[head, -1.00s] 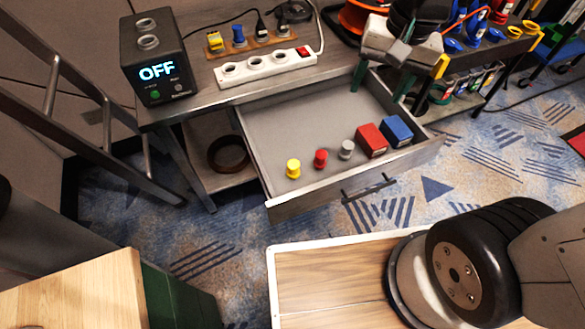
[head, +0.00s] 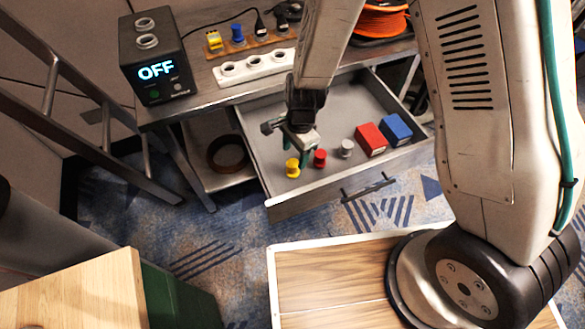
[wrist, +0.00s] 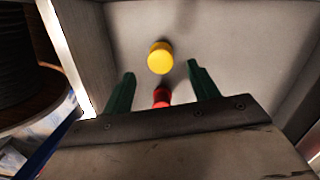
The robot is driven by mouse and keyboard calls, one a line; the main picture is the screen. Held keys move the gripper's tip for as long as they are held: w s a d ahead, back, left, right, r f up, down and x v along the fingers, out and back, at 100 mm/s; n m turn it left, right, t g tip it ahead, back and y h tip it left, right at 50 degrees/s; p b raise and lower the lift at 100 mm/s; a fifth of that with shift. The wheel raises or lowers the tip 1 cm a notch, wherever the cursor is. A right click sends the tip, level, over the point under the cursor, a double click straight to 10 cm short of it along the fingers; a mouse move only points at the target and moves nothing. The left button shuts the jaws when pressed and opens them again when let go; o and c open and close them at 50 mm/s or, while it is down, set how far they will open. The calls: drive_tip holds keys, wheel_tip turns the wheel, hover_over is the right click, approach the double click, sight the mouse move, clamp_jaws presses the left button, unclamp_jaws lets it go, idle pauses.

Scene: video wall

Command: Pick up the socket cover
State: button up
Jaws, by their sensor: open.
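Three small caps stand in a row in the open drawer (head: 345,108): a yellow cap (head: 292,168), a red cap (head: 320,158) and a grey cap (head: 346,148). Any could be the socket cover; the frames do not tell which. My gripper (head: 295,156) is open and empty, above the drawer's front-left part, close to the yellow and red caps. In the wrist view the yellow cap (wrist: 160,58) lies just beyond and between the green fingertips. The red cap (wrist: 161,97) shows between the fingers, partly hidden by the gripper body.
A red box (head: 370,139) and a blue box (head: 396,129) stand in the drawer's right part. The drawer walls surround the caps closely at the front. A power strip (head: 250,68) and a black device reading OFF (head: 155,70) are on the desk above.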

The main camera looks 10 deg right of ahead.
sight(293, 163)
drive_tip(key=f, duration=0.6)
drive_tip(key=shift+s+a+f, duration=0.1)
drive_tip(key=shift+s+a, duration=0.05)
drive_tip(key=shift+a, duration=0.15)
drive_tip(key=shift+c, duration=0.2)
drive_tip(key=c, duration=1.1)
